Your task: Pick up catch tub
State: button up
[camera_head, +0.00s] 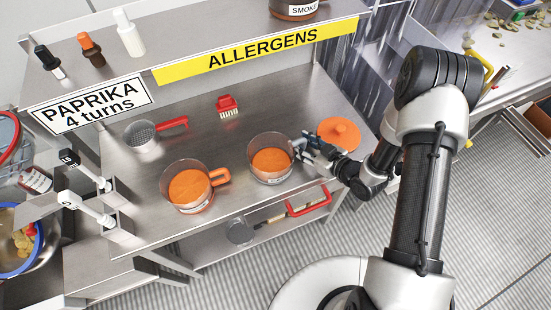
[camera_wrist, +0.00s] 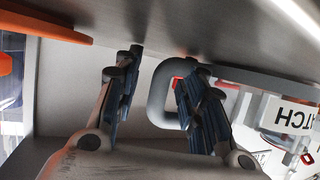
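The catch tub (camera_head: 270,160) is a clear round tub with an orange inside, standing on the steel bench. Its label, partly cut off, reads "ATCH" in the wrist view (camera_wrist: 293,116). Its grey loop handle (camera_wrist: 158,92) points toward my gripper (camera_head: 308,147). In the wrist view my gripper (camera_wrist: 160,72) is open, with one finger on each side of the handle's outer end. I see a gap at the left finger; whether the right finger touches the handle is unclear. In the head view the gripper partly hides the handle.
A similar tub with an orange handle (camera_head: 190,187) stands to the left. An orange lid (camera_head: 339,133) lies close behind my gripper. A sieve (camera_head: 142,136) and red brush (camera_head: 228,106) lie farther back.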

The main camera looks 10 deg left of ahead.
jog(key=shift+c, duration=0.5)
grip_shut()
